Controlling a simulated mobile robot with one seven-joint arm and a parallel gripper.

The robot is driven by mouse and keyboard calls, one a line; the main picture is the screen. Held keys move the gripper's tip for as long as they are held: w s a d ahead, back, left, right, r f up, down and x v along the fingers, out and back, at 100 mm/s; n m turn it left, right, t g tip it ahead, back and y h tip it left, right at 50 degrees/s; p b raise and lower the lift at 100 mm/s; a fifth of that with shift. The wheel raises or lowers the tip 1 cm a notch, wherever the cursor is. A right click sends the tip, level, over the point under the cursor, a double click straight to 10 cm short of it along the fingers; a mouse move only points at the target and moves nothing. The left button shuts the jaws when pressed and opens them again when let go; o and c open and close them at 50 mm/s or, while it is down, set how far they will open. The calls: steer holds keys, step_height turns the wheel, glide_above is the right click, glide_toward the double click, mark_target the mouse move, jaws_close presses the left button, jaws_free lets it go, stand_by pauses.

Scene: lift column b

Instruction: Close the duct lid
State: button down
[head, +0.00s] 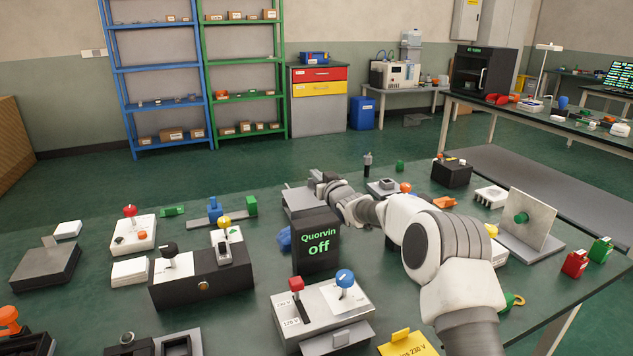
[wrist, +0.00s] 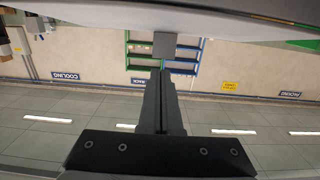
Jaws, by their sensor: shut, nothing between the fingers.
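My gripper (head: 318,180) is shut and empty at the far middle of the green table in the head view. It is close to a low grey box (head: 300,204), which looks like the duct. My forearm and the black display block partly hide this box, so I cannot tell how its lid stands. In the wrist view, which is upside down, the dark fingers of my gripper (wrist: 160,75) are together. A broad pale grey surface (wrist: 130,12) crosses the top edge close by, perhaps the lid. I cannot tell whether the fingers touch it.
A black block reading "Quorvin off" (head: 317,243) stands just in front of the grey box. A grey box with red and blue knobs (head: 335,312) is nearer. A black switch box (head: 200,283) is at left. A tilted white panel with a green knob (head: 530,222) stands right.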

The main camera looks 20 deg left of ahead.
steer(key=shift+f, duration=0.3)
steer(key=shift+w+f, duration=0.1)
steer(key=shift+w+a+f, duration=0.15)
steer(key=shift+a+f, duration=0.05)
steer(key=shift+w+a+r+p, duration=0.1)
steer(key=shift+w+r+p, duration=0.05)
steer(key=shift+p, duration=0.55)
steer(key=shift+g+p, duration=0.3)
steer(key=shift+p, duration=0.2)
steer(key=shift+w+a+f+h+p, duration=0.1)
steer(key=shift+w+f+h+p, duration=0.05)
steer(key=shift+f+h+p, duration=0.4)
steer(key=shift+r+y, duration=0.1)
steer(key=shift+y, duration=0.15)
